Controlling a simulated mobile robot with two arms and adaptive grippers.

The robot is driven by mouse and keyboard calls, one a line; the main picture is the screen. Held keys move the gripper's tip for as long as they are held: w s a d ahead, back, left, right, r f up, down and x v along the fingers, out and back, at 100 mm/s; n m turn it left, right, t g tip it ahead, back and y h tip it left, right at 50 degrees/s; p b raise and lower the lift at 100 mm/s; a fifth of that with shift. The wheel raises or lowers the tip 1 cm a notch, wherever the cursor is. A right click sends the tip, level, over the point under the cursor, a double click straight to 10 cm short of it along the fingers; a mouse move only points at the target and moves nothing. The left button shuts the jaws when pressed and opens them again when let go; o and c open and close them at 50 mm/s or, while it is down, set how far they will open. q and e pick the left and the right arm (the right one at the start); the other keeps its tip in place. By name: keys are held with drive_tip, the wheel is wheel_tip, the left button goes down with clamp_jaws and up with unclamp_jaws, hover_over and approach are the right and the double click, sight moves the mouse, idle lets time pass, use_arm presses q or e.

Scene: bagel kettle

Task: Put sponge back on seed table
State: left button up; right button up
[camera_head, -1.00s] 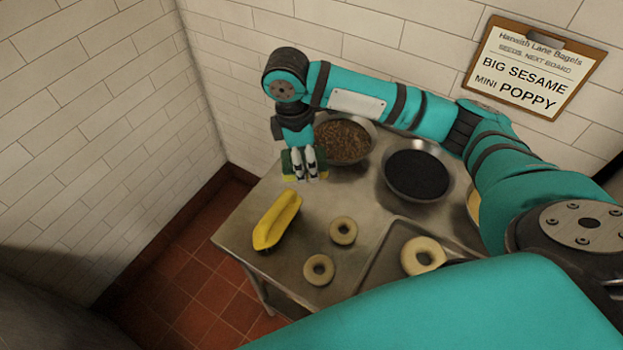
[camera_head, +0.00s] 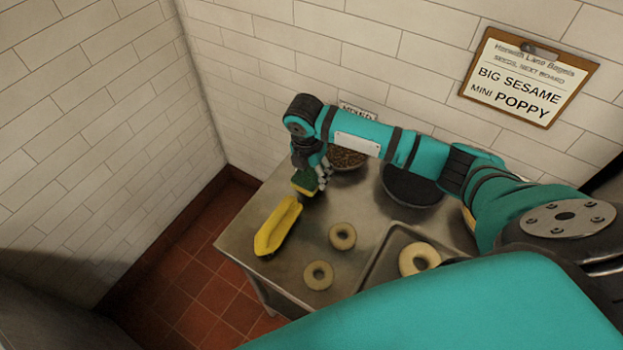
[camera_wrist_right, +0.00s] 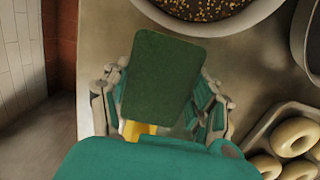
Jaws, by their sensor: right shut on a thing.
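The sponge (camera_head: 304,182), with a dark green face, is held in my right gripper (camera_head: 318,184) above the steel seed table (camera_head: 240,232). In the right wrist view the sponge (camera_wrist_right: 163,78) sits between the two fingers of the gripper (camera_wrist_right: 160,105), its green face toward the camera. A bit of yellow shows below it there; I cannot tell whether it is the sponge or the yellow scoop. The gap between sponge and table is hard to judge. My left gripper is not seen.
A yellow scoop (camera_head: 278,228) lies at the table's left, just in front of the gripper. Bowls of mixed seeds (camera_head: 346,158) and black seeds (camera_head: 410,186) stand behind and right. Two bagels (camera_head: 342,236) (camera_head: 318,275) lie on the table, and another (camera_head: 418,259) on a tray (camera_head: 376,272).

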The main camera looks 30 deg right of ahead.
sight(311, 181)
wheel_tip(311, 181, down, 4)
drive_tip(key=shift+r+p, duration=0.1)
drive_tip(key=shift+p, duration=0.2)
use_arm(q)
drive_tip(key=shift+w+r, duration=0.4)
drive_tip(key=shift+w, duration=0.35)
use_arm(e)
drive_tip(key=shift+f, duration=0.2)
drive_tip(key=o, duration=1.1)
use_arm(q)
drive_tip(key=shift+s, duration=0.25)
use_arm(e)
drive_tip(key=shift+r, duration=0.2)
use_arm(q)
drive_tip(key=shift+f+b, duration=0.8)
use_arm(e)
drive_tip(key=r, duration=0.4)
drive_tip(key=a+r, duration=0.1)
drive_tip(key=r, duration=0.6)
drive_tip(key=shift+s+a+r, duration=0.15)
drive_tip(key=shift+s+r, duration=0.2)
drive_tip(key=shift+r, duration=0.05)
